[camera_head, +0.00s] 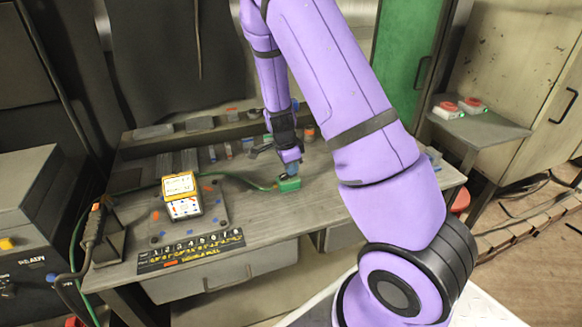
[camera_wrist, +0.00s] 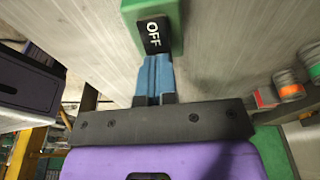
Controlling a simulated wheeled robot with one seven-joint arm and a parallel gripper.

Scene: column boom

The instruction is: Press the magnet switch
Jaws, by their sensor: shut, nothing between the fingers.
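The magnet switch, a small green box (camera_head: 289,185) with a green cable, sits on the workbench below my gripper (camera_head: 292,170). In the wrist view the green box (camera_wrist: 176,12) is at the top, cut off by the frame edge. Its black rocker (camera_wrist: 154,34) reads "OFF". My gripper's blue fingers (camera_wrist: 154,60) are shut together and empty, with their tips at the edge of the rocker. I cannot tell whether they touch it or hover just over it.
A numbered black strip (camera_head: 190,250) lies at the front. Red buttons (camera_head: 472,104) sit on a side shelf at right.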

